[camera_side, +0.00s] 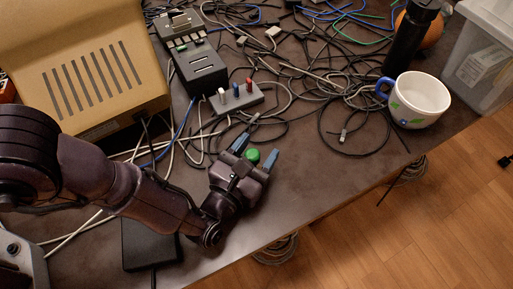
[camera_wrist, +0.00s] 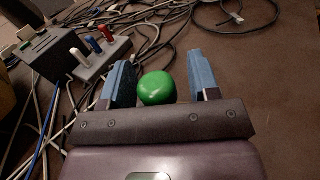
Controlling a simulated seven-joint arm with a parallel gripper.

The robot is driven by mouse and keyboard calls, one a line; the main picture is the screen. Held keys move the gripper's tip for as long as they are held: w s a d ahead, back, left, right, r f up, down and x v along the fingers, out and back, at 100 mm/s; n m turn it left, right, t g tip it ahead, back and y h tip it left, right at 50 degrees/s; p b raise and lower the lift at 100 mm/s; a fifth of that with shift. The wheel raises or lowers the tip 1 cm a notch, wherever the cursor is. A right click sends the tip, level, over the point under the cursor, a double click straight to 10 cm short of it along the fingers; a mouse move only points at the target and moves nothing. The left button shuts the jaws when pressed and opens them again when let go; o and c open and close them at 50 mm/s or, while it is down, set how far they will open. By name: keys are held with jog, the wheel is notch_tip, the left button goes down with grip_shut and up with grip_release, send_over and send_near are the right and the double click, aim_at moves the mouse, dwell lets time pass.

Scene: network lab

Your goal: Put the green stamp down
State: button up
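The green stamp (camera_side: 253,155) shows as a round green knob between the two blue-tipped fingers of my gripper (camera_side: 257,145), low over the front part of the desk. In the wrist view, the green stamp (camera_wrist: 157,88) sits between the fingers of my gripper (camera_wrist: 160,64), closer to the left finger. A gap shows between the knob and the right finger. The fingers are apart, so the gripper is open around the stamp. The stamp's lower part is hidden, and I cannot tell whether it rests on the desk.
A grey block (camera_side: 248,101) with white, blue and red handled pieces stands behind the gripper, beside a black box (camera_side: 197,72). Tangled cables cover the back. A white mug (camera_side: 420,100) stands at the right. The brown desk (camera_side: 312,178) is clear right of the gripper.

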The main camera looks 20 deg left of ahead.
jog(key=shift+r, duration=0.2)
jog(key=v, duration=0.7)
jog(key=shift+s+a, duration=0.1)
jog(key=shift+s, duration=0.2)
